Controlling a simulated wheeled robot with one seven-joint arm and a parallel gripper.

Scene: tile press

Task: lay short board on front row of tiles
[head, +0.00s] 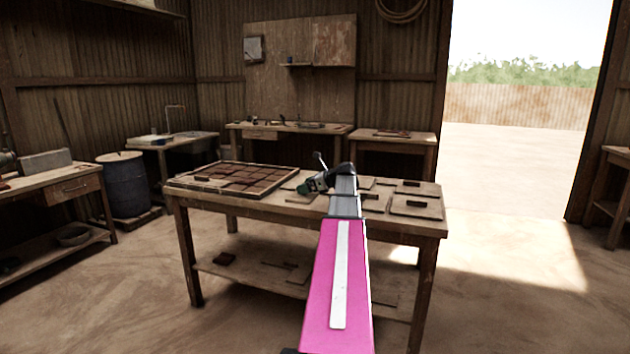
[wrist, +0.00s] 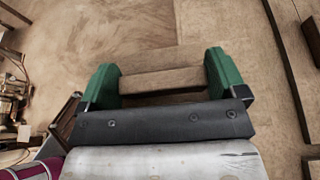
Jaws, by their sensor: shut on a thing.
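My gripper (wrist: 163,82) has green fingers and is shut on a brown wooden piece (wrist: 162,57), seen between them in the wrist view. It looks like a short board with a block-like grip, but its full outline is hidden. In the head view my gripper (head: 307,188) is above the middle of the worktable, right of the tile tray; the held piece cannot be made out there. The tray (head: 266,194) has a raised wooden rim and holds rows of dark red-brown tiles (head: 240,175). A pale flat piece (head: 208,179) lies at its front left.
The worktable (head: 400,222) also bears a flat board with a dark grip (head: 416,205) at the right and other small pieces near my arm. A lower shelf (head: 250,277) holds loose pieces. A blue barrel (head: 125,190) and benches stand behind. The floor around is open.

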